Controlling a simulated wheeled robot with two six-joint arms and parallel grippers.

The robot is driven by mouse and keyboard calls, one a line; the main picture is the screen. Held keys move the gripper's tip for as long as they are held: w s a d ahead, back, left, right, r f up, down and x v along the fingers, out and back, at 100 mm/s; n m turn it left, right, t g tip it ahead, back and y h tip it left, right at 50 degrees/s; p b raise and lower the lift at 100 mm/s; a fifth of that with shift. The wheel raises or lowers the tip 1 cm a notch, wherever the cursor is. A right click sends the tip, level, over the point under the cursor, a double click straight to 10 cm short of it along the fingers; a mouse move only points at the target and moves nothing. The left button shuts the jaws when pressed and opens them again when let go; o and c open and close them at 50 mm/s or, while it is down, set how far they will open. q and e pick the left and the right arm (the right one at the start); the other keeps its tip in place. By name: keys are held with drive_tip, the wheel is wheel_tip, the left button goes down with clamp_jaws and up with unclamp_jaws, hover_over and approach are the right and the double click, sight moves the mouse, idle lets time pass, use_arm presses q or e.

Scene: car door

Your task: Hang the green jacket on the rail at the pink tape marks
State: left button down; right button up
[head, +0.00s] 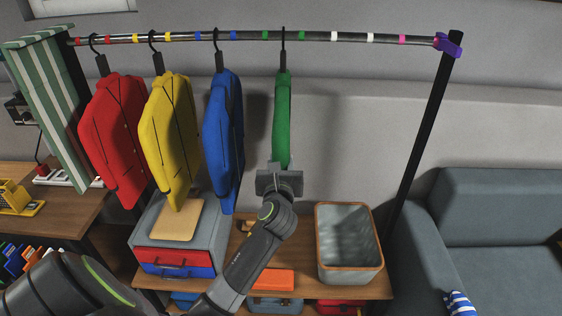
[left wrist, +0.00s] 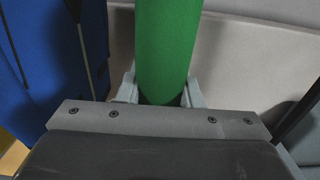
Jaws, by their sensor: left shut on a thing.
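My left gripper (head: 281,168) is shut on the lower end of the green jacket, which also fills the space between the fingers in the left wrist view (left wrist: 168,50). A pink tape mark (head: 402,39) is on the rail to the right of the jacket, and a purple or pink mark (head: 437,41) is near the rail's right end. My right gripper is not seen.
Red (head: 112,135), yellow (head: 168,135) and blue (head: 222,135) jackets hang left of the green one; the blue one is close beside it. The rail is clear to the right, up to the dark post (head: 425,125). A grey bin (head: 350,270) stands below.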

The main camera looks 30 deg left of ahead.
use_arm(q)
drive_tip(key=shift+r, duration=0.4)
